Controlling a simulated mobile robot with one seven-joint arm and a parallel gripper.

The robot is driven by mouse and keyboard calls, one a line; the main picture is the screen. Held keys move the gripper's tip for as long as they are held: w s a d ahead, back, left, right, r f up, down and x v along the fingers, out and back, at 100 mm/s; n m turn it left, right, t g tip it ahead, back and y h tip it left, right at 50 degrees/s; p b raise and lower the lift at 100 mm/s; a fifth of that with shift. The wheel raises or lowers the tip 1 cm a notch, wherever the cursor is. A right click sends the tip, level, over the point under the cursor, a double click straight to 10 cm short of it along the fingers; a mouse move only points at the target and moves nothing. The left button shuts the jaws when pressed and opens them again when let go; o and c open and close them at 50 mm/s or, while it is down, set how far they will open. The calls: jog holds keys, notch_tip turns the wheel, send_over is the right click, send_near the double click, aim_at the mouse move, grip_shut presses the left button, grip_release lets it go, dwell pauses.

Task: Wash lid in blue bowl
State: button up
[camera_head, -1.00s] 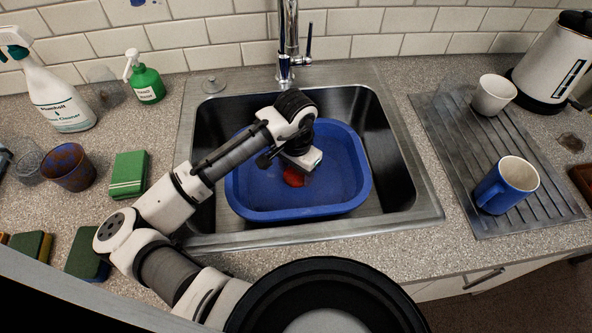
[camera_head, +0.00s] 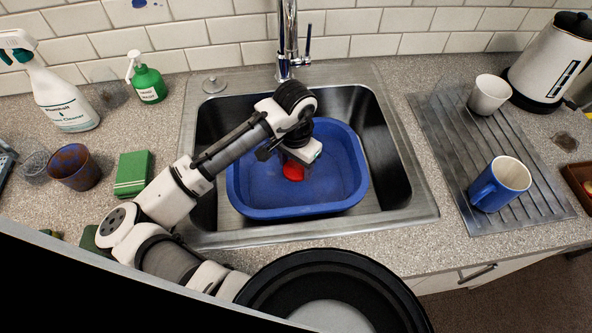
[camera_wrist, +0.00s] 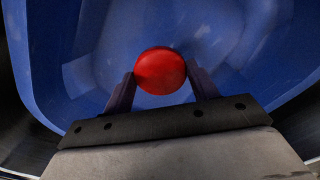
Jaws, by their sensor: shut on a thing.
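The lid is a round red disc (camera_wrist: 160,71) in the wrist view, between the two fingers of my gripper (camera_wrist: 162,88). My gripper is shut on it. The blue bowl (camera_head: 246,191) is a wide tub standing in the sink. In the head view the red lid (camera_head: 293,172) shows below my gripper (camera_head: 296,163), inside the bowl's outline and over its floor. My wrist hides part of the bowl's far side. I cannot tell whether the lid touches the bowl's bottom.
The steel sink (camera_head: 400,190) surrounds the bowl, with the tap (camera_head: 288,40) behind it. On the right, a blue mug (camera_head: 500,186) and white cup (camera_head: 489,94) stand on the drainer. On the left are a green sponge (camera_head: 132,173), brown cup (camera_head: 75,167), soap bottle (camera_head: 147,80) and spray bottle (camera_head: 62,92).

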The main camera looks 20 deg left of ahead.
jog(key=shift+r+p, duration=1.1)
jog(key=shift+r, duration=3.25)
jog(key=shift+r, duration=0.1)
jog(key=shift+r, duration=1.9)
